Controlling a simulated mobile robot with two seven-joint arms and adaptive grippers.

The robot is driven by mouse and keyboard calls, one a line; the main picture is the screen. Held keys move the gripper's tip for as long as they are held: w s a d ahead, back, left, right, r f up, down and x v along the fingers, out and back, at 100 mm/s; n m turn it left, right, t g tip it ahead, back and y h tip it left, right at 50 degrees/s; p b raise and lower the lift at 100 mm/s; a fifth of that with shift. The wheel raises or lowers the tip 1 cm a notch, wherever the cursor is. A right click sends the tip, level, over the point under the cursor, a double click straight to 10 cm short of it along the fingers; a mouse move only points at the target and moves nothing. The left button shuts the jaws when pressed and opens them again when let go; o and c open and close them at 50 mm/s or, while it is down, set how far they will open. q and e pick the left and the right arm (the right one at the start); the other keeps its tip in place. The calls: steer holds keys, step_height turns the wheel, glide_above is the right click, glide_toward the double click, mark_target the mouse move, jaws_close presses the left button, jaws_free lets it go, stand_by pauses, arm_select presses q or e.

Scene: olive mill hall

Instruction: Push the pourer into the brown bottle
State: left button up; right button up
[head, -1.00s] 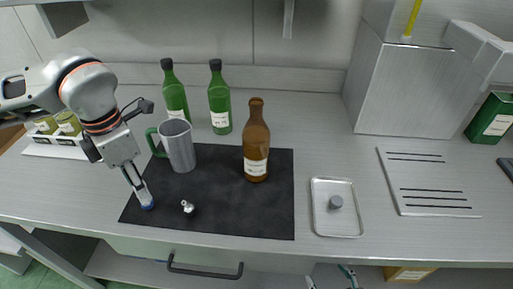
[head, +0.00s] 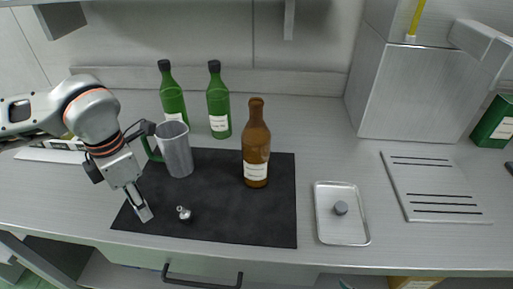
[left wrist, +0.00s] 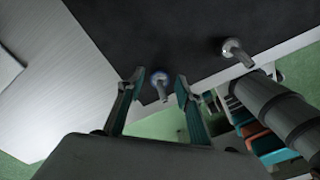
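The brown bottle (head: 256,145) stands upright on the black mat (head: 225,220), with a pale label. Two small metal pourers are near the mat's front edge. One, with a blue collar (left wrist: 161,78), is between my left gripper's fingertips in the left wrist view; in the head view the gripper hides it. The other pourer (head: 184,213) stands to its right and also shows in the left wrist view (left wrist: 234,50). My left gripper (head: 145,215) points down, open, its fingers either side of the blue-collared pourer. Only a teal sliver of my right gripper (head: 345,285) shows at the bottom edge.
A grey mug (head: 178,150) with a green handle stands just behind my left gripper. Two green bottles (head: 172,95) (head: 218,105) stand behind the mat. The mat between pourers and brown bottle is clear.

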arm_select(q)
steer(key=c, duration=0.9)
steer(key=shift+o, duration=0.2)
steer(key=shift+r, duration=0.1)
steer(key=shift+r+p, duration=2.05)
steer(key=shift+r, duration=0.9)
step_height(320, 180, up, 6)
steer(key=p, duration=0.4)
